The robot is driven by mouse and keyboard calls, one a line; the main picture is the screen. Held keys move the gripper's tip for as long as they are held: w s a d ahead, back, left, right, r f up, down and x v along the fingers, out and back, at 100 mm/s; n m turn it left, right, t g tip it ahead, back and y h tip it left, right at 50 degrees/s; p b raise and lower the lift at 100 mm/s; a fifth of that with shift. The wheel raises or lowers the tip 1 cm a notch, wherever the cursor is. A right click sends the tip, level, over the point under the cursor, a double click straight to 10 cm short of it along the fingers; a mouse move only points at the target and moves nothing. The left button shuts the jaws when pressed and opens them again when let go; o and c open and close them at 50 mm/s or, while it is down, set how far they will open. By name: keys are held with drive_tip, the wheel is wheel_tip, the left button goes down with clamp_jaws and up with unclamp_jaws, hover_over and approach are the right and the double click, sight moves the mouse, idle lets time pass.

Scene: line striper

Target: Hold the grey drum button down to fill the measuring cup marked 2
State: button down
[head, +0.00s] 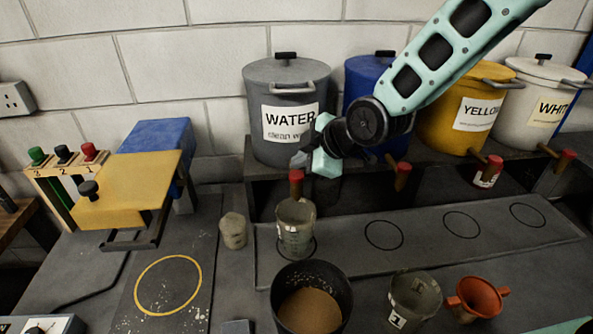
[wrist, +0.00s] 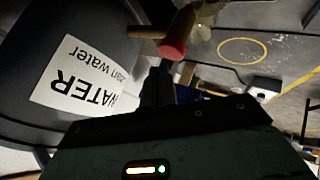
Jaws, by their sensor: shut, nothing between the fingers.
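The grey drum (head: 285,115) labelled WATER stands on the back shelf, and its label side fills the left of the wrist view (wrist: 40,85). Its red-capped button (head: 296,176) sits on the tap at its front, and the red cap shows in the wrist view (wrist: 173,51). My gripper (head: 301,160) is shut and empty, its tips just above the red cap; I cannot tell whether they touch it. A clear measuring cup (head: 295,232) stands upright on a ring below the tap; its mark is not readable. Another cup (head: 413,303) is marked 1.
Blue (head: 366,72), yellow (head: 455,120) and white (head: 540,95) drums stand to the right, with red-capped taps. A dark bucket of brown material (head: 311,270), an orange funnel (head: 476,299) and a small beige pot (head: 233,231) stand nearby. Empty rings (head: 384,235) lie right of the cup.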

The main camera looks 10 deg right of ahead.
sight(301, 176)
wheel_tip(301, 176, up, 5)
drive_tip(key=p, duration=0.4)
idle(0.4)
idle(1.1)
drive_tip(key=shift+s+f, duration=0.1)
drive_tip(key=s+d+f+m+g+h+b, duration=0.2)
drive_tip(key=s+f+m+b, duration=0.1)
drive_tip(key=s, duration=0.6)
drive_tip(key=s+d+f+m+g+h+b, duration=0.1)
drive_tip(key=s+d+f+m+g+b, duration=0.1)
drive_tip(key=s, duration=0.8)
drive_tip(key=s+d+f+m+g+h+b, duration=0.2)
drive_tip(key=s+f+m+b, duration=0.2)
drive_tip(key=s, duration=0.5)
drive_tip(key=f+b, duration=0.1)
drive_tip(key=b, duration=0.1)
drive_tip(key=shift+s+d+m+g+h+b, duration=0.3)
drive_tip(key=shift+s+d+g+b, duration=0.05)
drive_tip(key=shift+g, duration=0.05)
